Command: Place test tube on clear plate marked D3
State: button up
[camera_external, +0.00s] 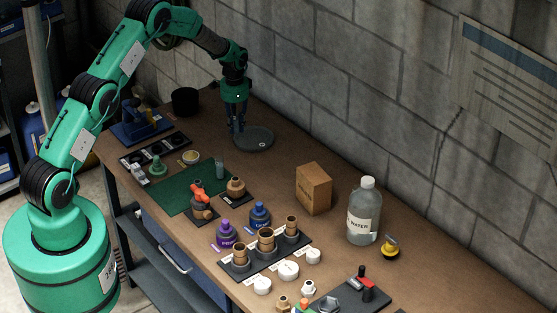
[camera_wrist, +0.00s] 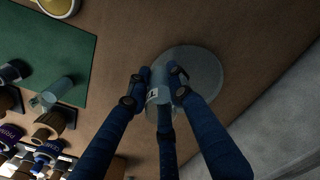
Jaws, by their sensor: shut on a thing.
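My gripper (camera_external: 236,122) is at the far end of the bench, pointing down beside the left edge of a round clear grey plate (camera_external: 252,139). A small pale mark is on the plate; I cannot read it. In the wrist view the fingers (camera_wrist: 156,92) are shut on a short translucent grey tube (camera_wrist: 158,78) with a white label. The tube overlaps the left part of the plate (camera_wrist: 205,72) there; I cannot tell whether it touches it. In the external view the fingers hide most of the tube.
A green mat (camera_external: 178,195) lies nearer, with another grey tube (camera_external: 219,168) by its edge. A black cup (camera_external: 185,101) stands behind left. A cardboard box (camera_external: 313,188) and water bottle (camera_external: 364,210) stand to the right. The wall runs close behind; bench right of the plate is clear.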

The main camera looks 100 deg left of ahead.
aim_at(242, 137)
jog(key=shift+w+a+f, duration=0.1)
jog(key=shift+w+a, duration=0.35)
jog(key=shift+a, duration=0.3)
jog(key=shift+w+a+f, duration=0.1)
jog(key=shift+w+a, duration=0.3)
jog(key=shift+a, duration=0.35)
jog(key=shift+f, duration=1.75)
jog(key=shift+f, duration=0.1)
jog(key=o, duration=0.9)
jog(key=shift+o, duration=0.2)
notch_tip(242, 137, up, 12)
